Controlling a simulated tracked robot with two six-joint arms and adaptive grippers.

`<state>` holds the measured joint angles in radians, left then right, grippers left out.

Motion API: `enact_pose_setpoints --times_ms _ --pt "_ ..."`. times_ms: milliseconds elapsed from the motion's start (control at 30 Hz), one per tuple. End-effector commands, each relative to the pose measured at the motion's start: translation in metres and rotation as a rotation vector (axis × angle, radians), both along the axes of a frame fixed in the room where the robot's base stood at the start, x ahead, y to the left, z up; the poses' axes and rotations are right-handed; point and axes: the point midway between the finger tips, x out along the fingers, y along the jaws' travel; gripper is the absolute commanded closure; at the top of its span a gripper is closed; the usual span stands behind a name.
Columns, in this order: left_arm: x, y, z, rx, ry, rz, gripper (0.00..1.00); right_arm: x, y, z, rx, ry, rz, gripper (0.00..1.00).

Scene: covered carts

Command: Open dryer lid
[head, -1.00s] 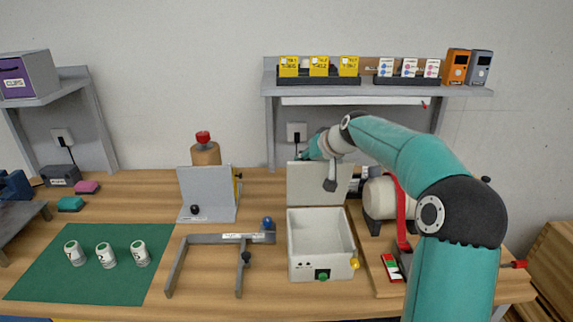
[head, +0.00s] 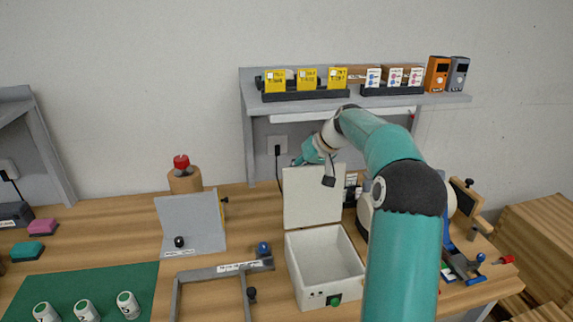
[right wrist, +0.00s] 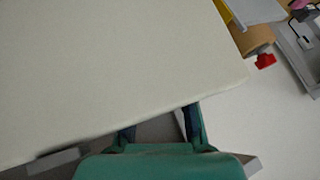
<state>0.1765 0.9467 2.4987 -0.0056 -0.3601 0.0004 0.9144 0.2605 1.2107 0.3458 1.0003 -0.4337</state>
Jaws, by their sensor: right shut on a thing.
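The dryer is a pale box (head: 292,262) on the wooden bench, with an open, empty-looking inside and a green knob (head: 335,301) at its front. Its lid (head: 312,200) stands upright at the back of the box. My right gripper (head: 300,160) is at the lid's top edge, reaching from behind and above, and is shut on it; the fingers are partly hidden in the head view. In the right wrist view the lid (right wrist: 110,70) fills much of the picture, with the fingers (right wrist: 160,126) at its edge. My left gripper is not in view.
A grey shelf (head: 240,97) with yellow and white boxes stands behind the dryer. A grey angled stand (head: 192,222) and a grey frame (head: 212,270) are to the left. My right arm covers part of the bench right of the dryer.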

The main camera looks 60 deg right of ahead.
Motion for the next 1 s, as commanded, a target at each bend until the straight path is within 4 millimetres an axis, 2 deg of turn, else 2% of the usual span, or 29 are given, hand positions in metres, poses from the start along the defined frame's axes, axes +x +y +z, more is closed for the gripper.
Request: enact_pose_setpoints --times_ms 33,267,300,433,800,1000 --pt "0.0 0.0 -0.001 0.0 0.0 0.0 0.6 -0.005 -0.002 -0.012 0.002 0.032 0.003 1.0" --pt "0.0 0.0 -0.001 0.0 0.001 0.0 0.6 0.006 0.004 -0.013 0.002 0.032 0.021 1.0" --pt "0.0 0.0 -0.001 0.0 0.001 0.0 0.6 0.007 0.005 -0.013 0.001 0.033 0.023 0.72" --pt "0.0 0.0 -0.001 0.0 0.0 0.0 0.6 0.009 0.006 -0.013 0.002 0.032 0.026 0.51" --pt "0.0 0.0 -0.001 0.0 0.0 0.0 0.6 0.012 0.009 -0.011 0.003 0.029 0.033 0.5" --pt "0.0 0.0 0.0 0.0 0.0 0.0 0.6 0.0 0.009 0.008 -0.003 0.024 0.03 0.5"
